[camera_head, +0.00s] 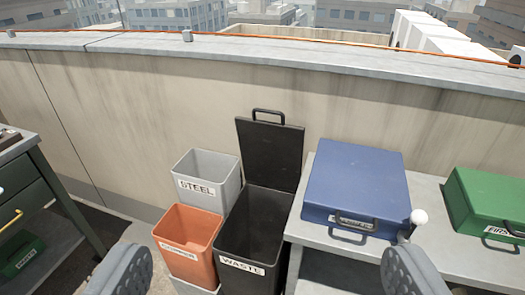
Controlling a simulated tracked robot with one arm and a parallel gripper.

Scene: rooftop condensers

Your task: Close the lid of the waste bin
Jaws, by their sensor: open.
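The black waste bin (252,235), labelled WASTE, stands upright in the middle of the view. Its lid (270,152) is open and stands up at the back of the bin, with a loop handle at its top edge. The inside of the bin looks dark and empty as far as I can see. My gripper (265,278) is open and empty. Its two grey fingers are at the bottom left and bottom right, wide apart, nearer to me than the bin and not touching the lid.
A grey STEEL bin (208,165) and an orange bin (190,228) stand left of the waste bin. A bench (300,228) at right holds a blue case (355,180) and a green first-aid case (490,200). A drawer cabinet (25,200) is at left. A parapet wall (120,125) runs behind.

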